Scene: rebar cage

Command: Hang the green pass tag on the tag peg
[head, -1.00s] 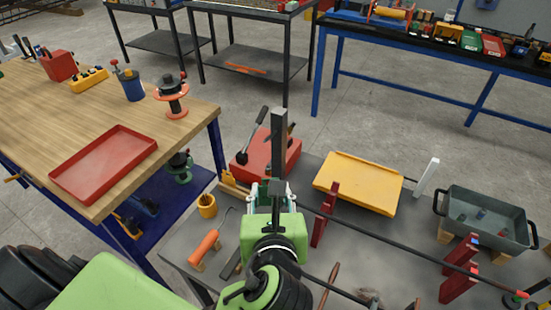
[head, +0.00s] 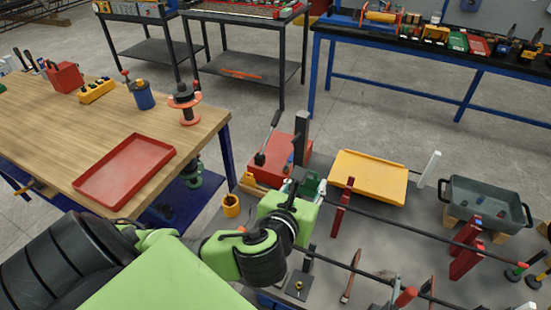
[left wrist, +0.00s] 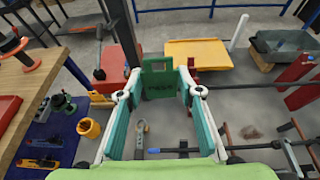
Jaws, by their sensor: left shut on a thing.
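My left gripper (head: 308,183) is shut on the green pass tag (left wrist: 158,77), which stands upright between the fingertips in the left wrist view (left wrist: 160,88). Dark lettering shows on the tag. In the head view the gripper largely hides it. A dark square post (head: 302,130) rises just beyond the gripper; it also stands left of the tag in the left wrist view (left wrist: 124,28). I cannot make out the tag peg for certain. My right gripper is not in view.
A red box (head: 270,165) and a yellow tray (head: 368,178) lie beyond the gripper. Long dark bars on red supports (head: 341,207) run to the right. A grey tub (head: 487,203) stands at right. A wooden table (head: 60,140) with a red tray (head: 124,172) is left.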

